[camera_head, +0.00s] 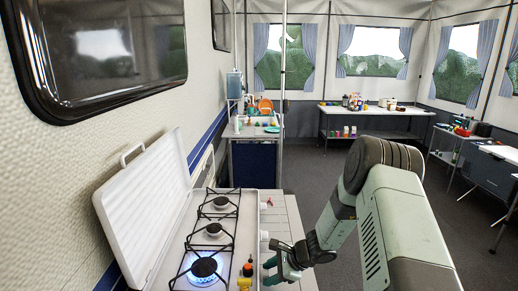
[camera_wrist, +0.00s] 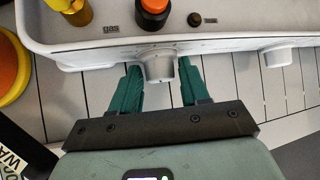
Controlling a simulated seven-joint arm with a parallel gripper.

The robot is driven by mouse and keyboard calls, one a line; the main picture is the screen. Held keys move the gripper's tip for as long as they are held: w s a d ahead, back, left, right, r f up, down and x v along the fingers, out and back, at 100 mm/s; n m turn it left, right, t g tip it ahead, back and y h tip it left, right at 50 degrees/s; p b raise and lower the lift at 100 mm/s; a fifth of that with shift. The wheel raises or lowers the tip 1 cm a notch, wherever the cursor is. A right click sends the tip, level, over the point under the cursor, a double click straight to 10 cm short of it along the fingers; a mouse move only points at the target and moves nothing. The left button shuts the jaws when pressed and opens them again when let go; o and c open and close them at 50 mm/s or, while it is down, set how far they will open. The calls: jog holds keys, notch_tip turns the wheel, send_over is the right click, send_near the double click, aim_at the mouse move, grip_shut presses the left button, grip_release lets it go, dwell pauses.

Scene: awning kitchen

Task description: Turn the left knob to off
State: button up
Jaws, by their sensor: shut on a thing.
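The white gas stove (camera_head: 245,225) stands at the lower left in the head view, its lid open. A blue flame (camera_head: 205,268) burns at its nearest burner. In the wrist view, a pale knob (camera_wrist: 160,68) sticks out from the stove's front edge, between the two green fingers of my gripper (camera_wrist: 160,75). The gripper is shut on this knob. Another pale knob (camera_wrist: 276,56) sits further right on the same edge. My gripper (camera_head: 270,271) also shows beside the stove in the head view, where the held knob is hidden.
Orange-topped (camera_wrist: 153,8) and yellow (camera_wrist: 75,10) items stand on the stove top, close above my gripper. A slatted pale surface (camera_head: 282,220) lies beside the stove. A long table (camera_head: 365,108) with several items stands far off. Dark floor between is open.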

jog(key=shift+w, duration=0.1)
jog(key=shift+w+m+g, duration=0.2)
jog(key=shift+m+g, duration=0.3)
jog(key=shift+g, duration=0.9)
jog(key=shift+w+m+g, duration=0.25)
jog(key=shift+m+g, duration=0.45)
jog(key=shift+g, duration=0.9)
jog(key=o, duration=1.4)
jog(key=shift+o, duration=0.2)
jog(key=r+v, duration=0.1)
jog(key=v, duration=0.5)
jog(key=shift+s+a, duration=0.15)
jog(key=shift+a, duration=0.1)
jog(key=shift+r, duration=0.1)
